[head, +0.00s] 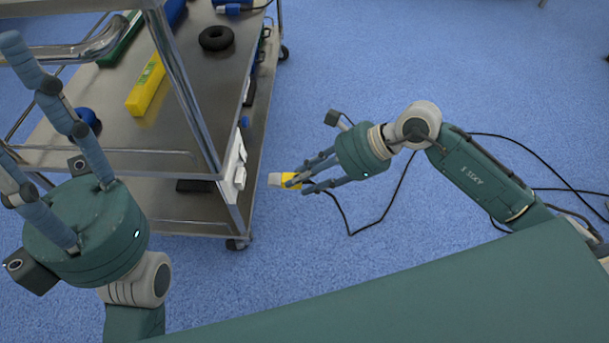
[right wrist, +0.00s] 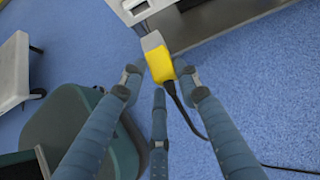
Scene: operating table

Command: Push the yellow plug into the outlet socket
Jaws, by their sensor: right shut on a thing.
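The yellow plug (head: 291,180) has a pale grey front end and a black cable, and my right gripper (head: 297,181) is shut on it. In the right wrist view, the plug (right wrist: 161,68) shows at the tips of my right gripper's fingers. The white outlet socket (head: 236,163) is on the side of the metal cart. The plug's pale end points left toward the cart, apart from the socket. A white outlet part (right wrist: 134,12) shows at the top of the right wrist view. My left gripper (head: 20,115) is open and empty at the left.
The metal cart (head: 215,85) carries a yellow box (head: 147,84), a black ring (head: 216,38) and other items. The black cable (head: 385,212) runs over the blue floor (head: 450,75). The floor between cart and right gripper is clear.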

